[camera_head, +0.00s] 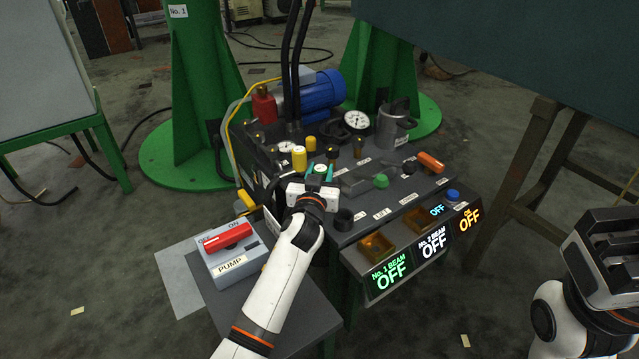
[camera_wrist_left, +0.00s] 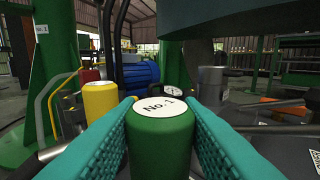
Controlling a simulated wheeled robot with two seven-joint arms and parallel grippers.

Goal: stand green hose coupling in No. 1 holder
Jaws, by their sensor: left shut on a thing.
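The green hose coupling (camera_wrist_left: 160,135) is an upright green cylinder with a white top marked "No. 1". It stands between the two teal fingers of my left gripper (camera_wrist_left: 162,122), which is shut on it. In the head view my left gripper (camera_head: 320,172) is over the left part of the black bench, and the coupling's pale top (camera_head: 320,169) shows between its fingertips. The coupling's lower end is hidden, so I cannot tell whether it touches anything. I cannot pick out a holder marked No. 1. My right gripper (camera_head: 608,255) is at the right edge, away from the bench; its fingers are unclear.
A yellow coupling (camera_head: 299,158) stands close left of my left gripper, and it also shows in the left wrist view (camera_wrist_left: 100,101). Gauges, a grey jug (camera_head: 393,125), a blue motor (camera_head: 322,95) and black hoses stand behind. A pump switch box (camera_head: 232,262) is at the front left.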

